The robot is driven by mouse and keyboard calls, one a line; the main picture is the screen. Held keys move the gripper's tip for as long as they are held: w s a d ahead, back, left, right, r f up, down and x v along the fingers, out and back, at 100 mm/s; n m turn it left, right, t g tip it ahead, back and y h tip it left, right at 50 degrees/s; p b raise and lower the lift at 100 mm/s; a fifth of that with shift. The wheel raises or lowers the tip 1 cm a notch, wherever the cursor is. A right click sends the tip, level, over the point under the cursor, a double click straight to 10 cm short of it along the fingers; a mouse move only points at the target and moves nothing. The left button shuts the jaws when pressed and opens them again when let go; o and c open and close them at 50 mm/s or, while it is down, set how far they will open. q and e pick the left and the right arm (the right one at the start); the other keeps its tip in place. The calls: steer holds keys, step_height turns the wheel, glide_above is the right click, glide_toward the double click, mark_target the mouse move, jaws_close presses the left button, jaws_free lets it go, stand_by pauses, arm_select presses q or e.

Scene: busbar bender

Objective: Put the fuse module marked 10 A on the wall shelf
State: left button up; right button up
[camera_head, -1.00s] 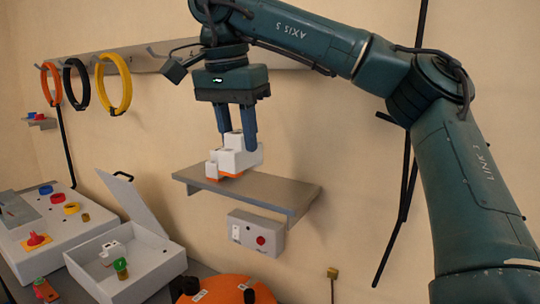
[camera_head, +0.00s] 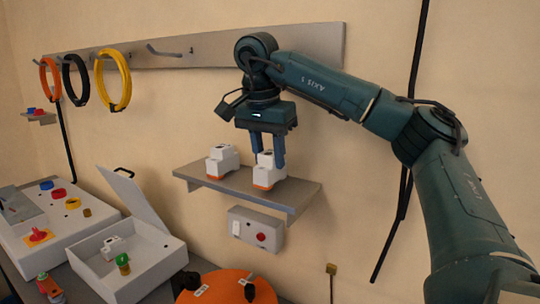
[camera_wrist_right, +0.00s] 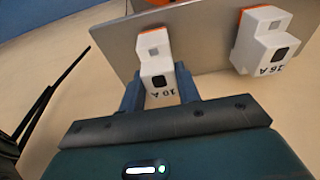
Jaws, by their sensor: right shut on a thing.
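The fuse module marked 10 A (camera_head: 266,172) is white with an orange base. My right gripper (camera_head: 268,163) is shut on it from above and holds it upright at the middle of the grey wall shelf (camera_head: 300,190). Its base is at or just over the shelf top; I cannot tell if it touches. In the right wrist view the 10 A module (camera_wrist_right: 157,68) sits between the fingers with its mark readable. A second white module (camera_head: 222,160) stands on the shelf's left part; the wrist view shows it marked 16 A (camera_wrist_right: 268,42). My left gripper is not in view.
A grey box with a red button (camera_head: 256,230) is on the wall under the shelf. A rail (camera_head: 200,50) with cable coils runs above. An open white box (camera_head: 125,262) stands below left. The shelf's right end is bare.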

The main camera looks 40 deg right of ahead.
mark_target(264, 167)
steer(key=shift+d+f, duration=0.25)
steer(key=shift+f, duration=0.05)
steer(key=shift+f, duration=0.1)
steer(key=o, duration=1.1)
steer(key=shift+c, duration=0.2)
step_height(264, 167, up, 12)
steer(key=a, duration=0.2)
steer(key=shift+s+a, duration=0.2)
steer(key=shift+s, duration=0.05)
